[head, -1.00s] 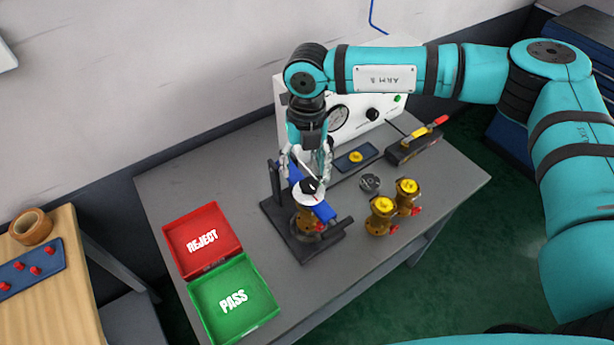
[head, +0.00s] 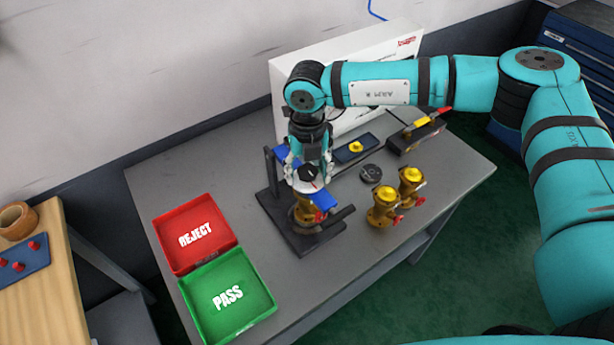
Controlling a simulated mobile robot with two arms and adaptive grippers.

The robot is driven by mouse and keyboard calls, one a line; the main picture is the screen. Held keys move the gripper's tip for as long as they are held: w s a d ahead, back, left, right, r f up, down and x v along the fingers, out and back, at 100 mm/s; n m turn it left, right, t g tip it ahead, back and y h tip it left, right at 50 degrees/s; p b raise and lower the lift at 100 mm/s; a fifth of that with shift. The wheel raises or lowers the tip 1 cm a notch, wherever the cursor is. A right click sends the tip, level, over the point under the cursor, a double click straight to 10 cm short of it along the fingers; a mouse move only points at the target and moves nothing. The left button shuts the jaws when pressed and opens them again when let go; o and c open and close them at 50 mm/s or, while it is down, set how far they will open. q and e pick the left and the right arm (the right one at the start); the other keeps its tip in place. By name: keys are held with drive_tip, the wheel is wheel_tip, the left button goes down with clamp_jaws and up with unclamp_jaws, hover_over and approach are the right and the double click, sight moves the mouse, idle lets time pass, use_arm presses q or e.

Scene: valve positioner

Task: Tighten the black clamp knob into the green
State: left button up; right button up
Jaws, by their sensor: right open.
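The black clamp knob (head: 308,174) sits on top of a white round dial above a brass valve (head: 305,212), which stands in a dark fixture (head: 290,235) with a blue bar (head: 324,201). A red pointer mark shows on the dial. My right gripper (head: 308,166) points down from above with its fingers open on both sides of the knob. Whether the fingers touch the knob cannot be told. The green mark on the dial is too small or hidden to see. My left gripper is not in view.
A red REJECT tray (head: 196,236) and a green PASS tray (head: 228,296) lie left of the fixture. Two brass valves with yellow caps (head: 384,207) stand to its right, near a dark round part (head: 371,173). A white test panel (head: 345,60) stands behind.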

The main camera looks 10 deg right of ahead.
drive_tip(key=shift+f, duration=0.1)
drive_tip(key=n+b, duration=0.2)
drive_tip(key=shift+f+n, duration=0.3)
drive_tip(key=shift+n, duration=0.1)
drive_tip(key=n+b, duration=0.1)
drive_tip(key=n, duration=0.1)
drive_tip(key=shift+r+n, duration=0.1)
drive_tip(key=shift+n, duration=0.3)
drive_tip(key=shift+r+n, duration=0.15)
drive_tip(key=shift+n, duration=0.45)
clamp_jaws()
drive_tip(key=shift+b, duration=0.35)
